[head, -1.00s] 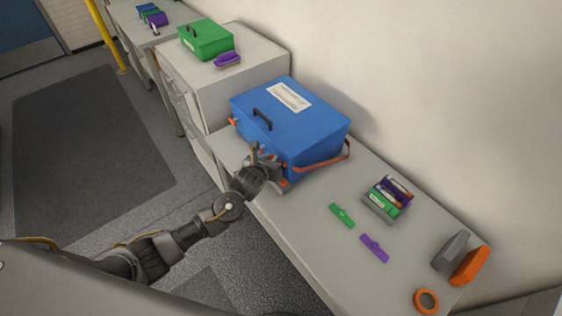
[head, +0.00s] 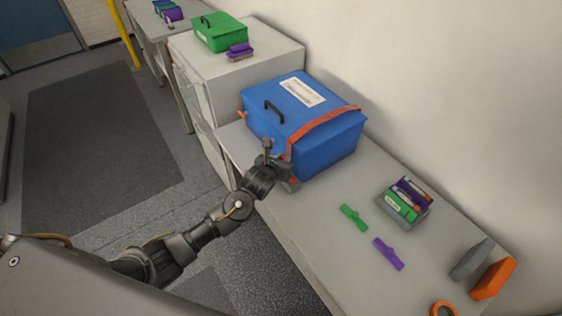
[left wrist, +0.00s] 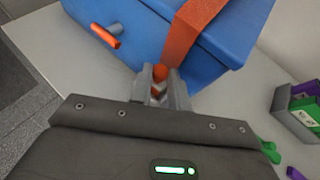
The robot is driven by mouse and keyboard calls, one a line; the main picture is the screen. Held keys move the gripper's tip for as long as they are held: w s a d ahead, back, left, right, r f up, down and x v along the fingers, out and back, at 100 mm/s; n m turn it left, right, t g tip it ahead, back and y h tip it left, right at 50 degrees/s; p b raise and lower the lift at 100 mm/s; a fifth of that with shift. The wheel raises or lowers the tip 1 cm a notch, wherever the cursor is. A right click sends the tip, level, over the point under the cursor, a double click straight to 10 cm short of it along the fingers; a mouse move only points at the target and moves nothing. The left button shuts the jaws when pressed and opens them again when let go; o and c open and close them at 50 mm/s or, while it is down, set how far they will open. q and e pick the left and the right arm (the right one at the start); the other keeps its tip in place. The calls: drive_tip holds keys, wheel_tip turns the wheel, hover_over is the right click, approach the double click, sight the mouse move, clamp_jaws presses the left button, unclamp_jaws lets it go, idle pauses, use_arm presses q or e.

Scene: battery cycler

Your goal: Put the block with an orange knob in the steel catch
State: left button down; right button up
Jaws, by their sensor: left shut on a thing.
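The blue box (head: 330,150) stands closed on the grey bench, and an orange strap (head: 325,125) lies across its lid. The strap also shows in the left wrist view (left wrist: 190,30), coming down over the box's front edge toward my fingers. Most of the block is hidden. I cannot make out the steel catch clearly. My right gripper is not in view.
An orange peg (left wrist: 106,37) sticks out from the box's front. On the bench lie a green piece (head: 353,217), a purple piece (head: 388,253), a filled grey tray (head: 392,214), a grey block (head: 472,260) and an orange block (head: 494,278). The wall stands behind.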

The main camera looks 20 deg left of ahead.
use_arm(q)
drive_tip(key=shift+f, duration=0.1)
drive_tip(key=c, duration=1.8)
unclamp_jaws()
drive_tip(key=shift+f, duration=0.1)
drive_tip(key=o, duration=0.5)
drive_tip(key=shift+a, duration=0.1)
